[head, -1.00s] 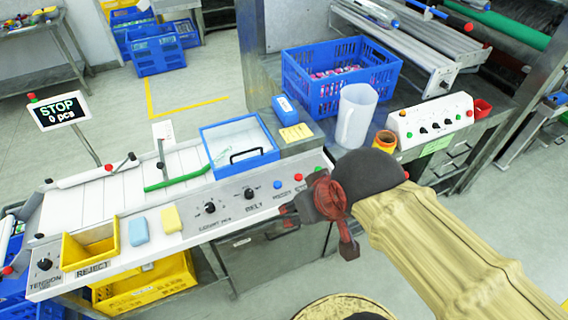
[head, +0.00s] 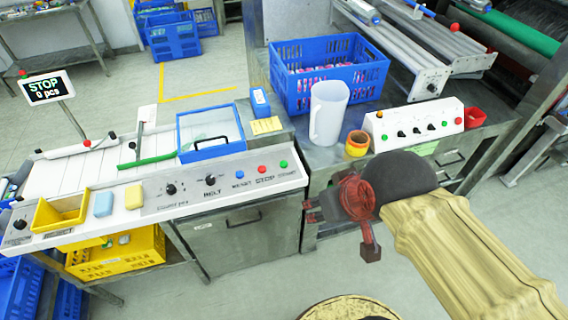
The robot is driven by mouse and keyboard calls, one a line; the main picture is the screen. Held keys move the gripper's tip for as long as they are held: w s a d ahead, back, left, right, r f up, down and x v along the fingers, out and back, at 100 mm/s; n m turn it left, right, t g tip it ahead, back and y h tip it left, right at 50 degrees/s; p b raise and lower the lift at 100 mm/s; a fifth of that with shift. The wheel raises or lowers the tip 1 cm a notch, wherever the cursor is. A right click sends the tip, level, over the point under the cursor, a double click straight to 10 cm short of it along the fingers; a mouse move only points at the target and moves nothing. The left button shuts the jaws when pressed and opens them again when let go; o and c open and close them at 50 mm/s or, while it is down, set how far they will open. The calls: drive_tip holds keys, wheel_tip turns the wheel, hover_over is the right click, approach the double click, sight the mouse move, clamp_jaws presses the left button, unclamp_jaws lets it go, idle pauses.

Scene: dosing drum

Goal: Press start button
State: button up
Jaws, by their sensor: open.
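The start button is a small green button (head: 284,164) at the right end of the white control panel (head: 150,200) in the head view. A red stop button (head: 262,169) and a blue reset button (head: 239,174) sit to its left. My gripper (head: 308,211) is dark red and black. It is open and empty, in front of the cabinet, to the lower right of the green button and apart from it in the picture. The sign (head: 45,87) reads STOP and 0 pcs.
A blue crate (head: 330,80), a clear jug (head: 328,112), an orange-yellow cup (head: 357,143) and a second white control box (head: 415,125) stand on the bench behind my arm. A yellow reject bin (head: 60,211) sits at the panel's left. The floor in front is clear.

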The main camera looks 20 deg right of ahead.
drive_tip(key=c, duration=1)
clamp_jaws()
idle(0.6)
